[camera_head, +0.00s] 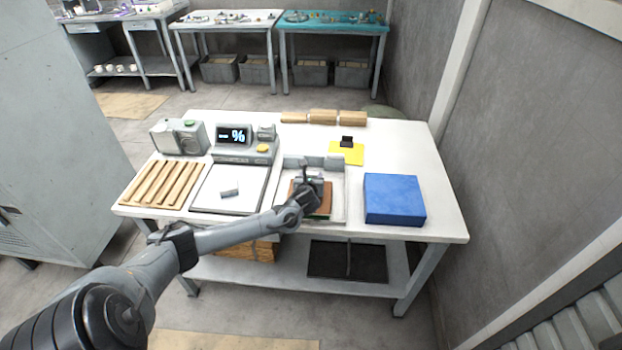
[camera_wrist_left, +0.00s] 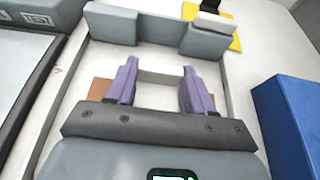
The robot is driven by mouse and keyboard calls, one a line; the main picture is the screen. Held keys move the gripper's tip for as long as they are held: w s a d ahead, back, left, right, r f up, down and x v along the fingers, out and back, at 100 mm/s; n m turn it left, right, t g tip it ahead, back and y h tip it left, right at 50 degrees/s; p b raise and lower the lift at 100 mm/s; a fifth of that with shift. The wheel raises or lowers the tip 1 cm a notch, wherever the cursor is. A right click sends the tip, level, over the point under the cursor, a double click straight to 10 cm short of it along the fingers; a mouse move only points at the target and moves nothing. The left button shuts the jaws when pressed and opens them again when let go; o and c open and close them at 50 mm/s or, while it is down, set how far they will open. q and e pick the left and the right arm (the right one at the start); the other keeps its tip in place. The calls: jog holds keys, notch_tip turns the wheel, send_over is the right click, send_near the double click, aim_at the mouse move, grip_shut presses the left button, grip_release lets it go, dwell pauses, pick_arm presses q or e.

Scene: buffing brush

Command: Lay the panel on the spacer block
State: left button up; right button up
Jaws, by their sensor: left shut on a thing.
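My left gripper (camera_head: 306,180) reaches over the pale fixture in the middle of the bench. A blue block (camera_head: 394,198) lies right of the fixture, apart from the gripper. I cannot tell which block is the spacer.
The fixture (camera_head: 335,162) has raised grey stops at its back. Left of it are a scale (camera_head: 227,190) with a small grey piece and a board of wooden strips (camera_head: 160,183). A yellow card (camera_head: 346,153) and wooden blocks (camera_head: 323,116) lie behind. The right bench corner is clear.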

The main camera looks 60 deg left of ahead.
pick_arm(q)
jog(key=shift+r, duration=0.1)
jog(key=shift+a, duration=0.1)
jog(key=o, duration=1.1)
jog(key=shift+c, duration=0.2)
